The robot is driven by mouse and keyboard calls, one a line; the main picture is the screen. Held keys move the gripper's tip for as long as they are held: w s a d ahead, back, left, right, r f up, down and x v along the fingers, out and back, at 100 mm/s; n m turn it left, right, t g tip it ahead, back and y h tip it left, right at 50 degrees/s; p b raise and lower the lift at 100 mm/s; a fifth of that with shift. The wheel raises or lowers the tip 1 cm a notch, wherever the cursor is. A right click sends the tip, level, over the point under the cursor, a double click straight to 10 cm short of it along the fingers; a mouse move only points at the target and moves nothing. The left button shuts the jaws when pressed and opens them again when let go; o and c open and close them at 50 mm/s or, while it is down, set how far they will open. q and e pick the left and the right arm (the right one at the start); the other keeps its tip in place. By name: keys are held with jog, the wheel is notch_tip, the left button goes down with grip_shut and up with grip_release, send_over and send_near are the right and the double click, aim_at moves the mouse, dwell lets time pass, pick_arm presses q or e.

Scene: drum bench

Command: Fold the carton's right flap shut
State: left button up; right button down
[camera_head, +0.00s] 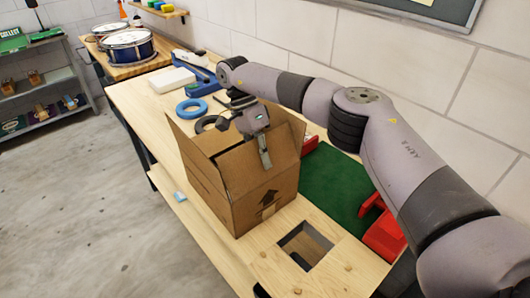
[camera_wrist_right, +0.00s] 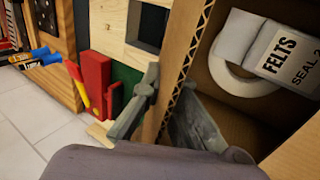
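The brown cardboard carton (camera_head: 218,199) stands on the bench with its top open and flaps raised. In the right wrist view its corrugated edge (camera_wrist_right: 180,75) runs between my fingers. Inside is a white packet labelled FELTS (camera_wrist_right: 285,50) beside a pale ring (camera_wrist_right: 238,84). My right gripper (camera_head: 264,157) reaches down over the carton's open top from behind. In the wrist view one finger of my right gripper (camera_wrist_right: 165,85) is outside the cardboard and the other inside. I cannot tell whether they pinch it. My left gripper is not in view.
A green mat (camera_head: 335,182) and red parts (camera_head: 384,236) lie right of the carton. A square opening (camera_head: 306,246) is in front of it. A blue tape ring (camera_head: 191,110) lies behind. Drums (camera_head: 127,47) stand at the far left.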

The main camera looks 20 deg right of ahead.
dwell(0.4)
jog(key=c, duration=2.3)
grip_release()
jog(key=o, duration=0.5)
jog(key=shift+c, duration=0.2)
jog(key=shift+w, duration=0.1)
notch_tip(320, 180, up, 10)
jog(key=shift+f, duration=0.1)
jog(key=shift+c, duration=0.3)
